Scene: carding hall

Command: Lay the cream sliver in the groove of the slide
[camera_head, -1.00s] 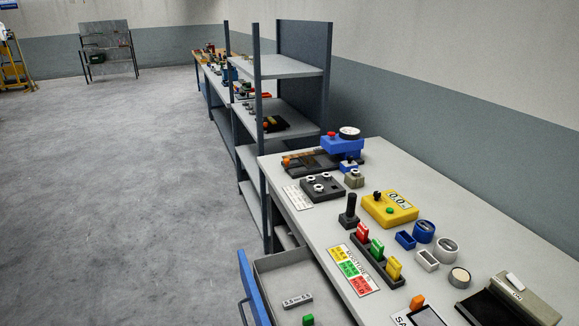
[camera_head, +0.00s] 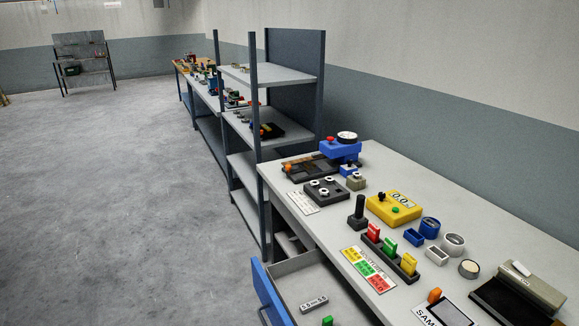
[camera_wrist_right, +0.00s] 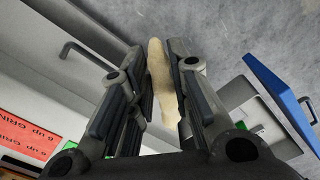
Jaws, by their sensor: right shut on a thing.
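The cream sliver (camera_wrist_right: 158,82) is a pale, fuzzy strand in the right wrist view. It lies lengthwise between the dark fingers of my right gripper (camera_wrist_right: 157,60), which is shut on it, with its end sticking out past the fingertips. Grey floor shows beyond it. In the head view a dark, low device with a grey-beige cover (camera_head: 532,286) sits at the bench's right. A dark flat base (camera_head: 303,168) with a blue gauge unit (camera_head: 341,149) stands at the far end. I cannot tell which is the slide; no groove is clear. Neither gripper shows in the head view.
The grey bench (camera_head: 460,215) holds a yellow meter box (camera_head: 394,207), a block with coloured tabs (camera_head: 391,256), a dark post (camera_head: 357,212) and small cups. An open drawer (camera_head: 283,268) with a blue front juts left. A shelf rack (camera_head: 285,75) stands behind. Floor at left is clear.

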